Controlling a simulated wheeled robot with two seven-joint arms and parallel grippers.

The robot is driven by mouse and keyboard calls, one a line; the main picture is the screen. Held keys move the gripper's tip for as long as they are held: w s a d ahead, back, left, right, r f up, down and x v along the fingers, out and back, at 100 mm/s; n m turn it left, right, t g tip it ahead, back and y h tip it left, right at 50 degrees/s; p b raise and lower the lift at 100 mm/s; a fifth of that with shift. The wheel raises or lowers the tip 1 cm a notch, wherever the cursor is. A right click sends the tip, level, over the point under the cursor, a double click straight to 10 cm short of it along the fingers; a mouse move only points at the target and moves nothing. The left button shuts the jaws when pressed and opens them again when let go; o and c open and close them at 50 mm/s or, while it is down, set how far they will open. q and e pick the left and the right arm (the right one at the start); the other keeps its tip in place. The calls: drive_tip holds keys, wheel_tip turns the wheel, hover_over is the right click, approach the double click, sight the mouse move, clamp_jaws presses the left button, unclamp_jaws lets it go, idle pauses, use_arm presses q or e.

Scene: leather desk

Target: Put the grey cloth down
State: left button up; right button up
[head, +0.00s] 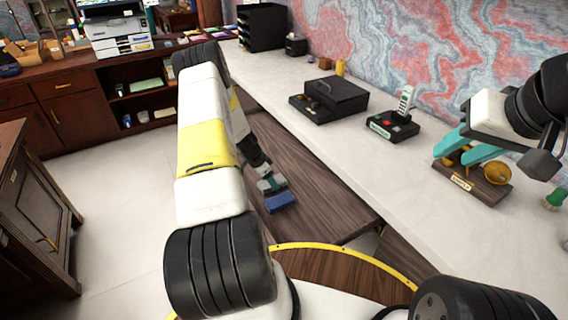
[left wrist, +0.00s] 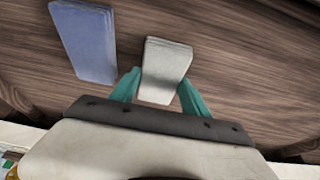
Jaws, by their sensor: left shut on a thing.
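The grey cloth (left wrist: 165,72) is a folded pale rectangle between the teal fingers of my left gripper (left wrist: 160,95) in the left wrist view. The gripper is shut on its near end. I cannot tell whether the cloth touches the brown wooden surface (left wrist: 230,60) below it. In the head view my left gripper (head: 270,182) is low over that wooden surface, beside a folded blue cloth (head: 281,202). The blue cloth (left wrist: 85,42) lies left of the grey one, apart from it. My right gripper (head: 468,152) is open and empty, above the white desk top.
A brass ornament on a wooden base (head: 475,183) stands just under my right gripper. A phone on a black base (head: 393,125) and a black box (head: 335,95) stand on the white desk top (head: 300,130). The wooden surface right of the grey cloth is clear.

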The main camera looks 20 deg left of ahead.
use_arm(q)
drive_tip(key=shift+f, duration=0.1)
drive_tip(key=o, duration=1.3)
drive_tip(key=v, duration=1.2)
drive_tip(key=s+d+r+n, duration=0.15)
drive_tip(key=d+r, duration=0.25)
drive_tip(key=r, duration=0.5)
drive_tip(key=s+d+r+t, duration=0.1)
drive_tip(key=s+d+r, duration=0.25)
drive_tip(key=r, duration=0.45)
drive_tip(key=s+d+r+n, duration=0.1)
drive_tip(key=d+r, duration=0.4)
drive_tip(key=r, duration=0.4)
drive_tip(key=s+d+r+n, duration=0.1)
drive_tip(key=s+d+r, duration=0.1)
drive_tip(key=s, duration=0.5)
drive_tip(key=s+d+r+n+t, duration=0.1)
drive_tip(key=s+d+r+n, duration=0.1)
drive_tip(key=s+r, duration=0.3)
drive_tip(key=s+d+r+n, duration=0.2)
drive_tip(key=s+d+r, duration=0.2)
drive_tip(key=s, duration=0.5)
drive_tip(key=shift+s+t+y, duration=0.4)
